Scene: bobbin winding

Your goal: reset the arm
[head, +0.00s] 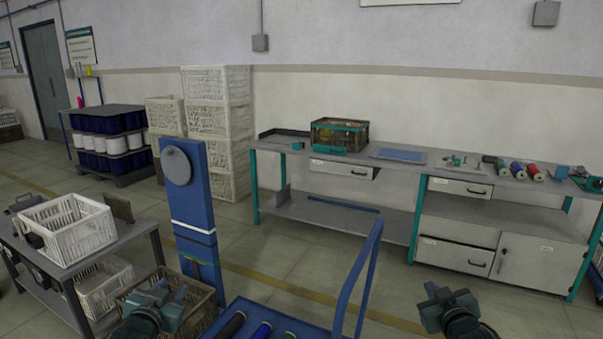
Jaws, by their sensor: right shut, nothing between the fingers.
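My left gripper (170,291) shows at the bottom left of the head view, in front of a brown crate (202,319). Its fingers are small and dark, and I cannot tell whether they are open or shut. My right gripper (447,294) shows at the bottom right, over the floor in front of the workbench (400,235). It is shut and holds nothing. Both arms come in from the bottom edge, apart from each other.
A blue cart (352,285) with several spools stands between my grippers. A blue post (190,205) with a round disc stands behind my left gripper. A table with a white crate (68,232) is at the left. Floor is clear before the workbench.

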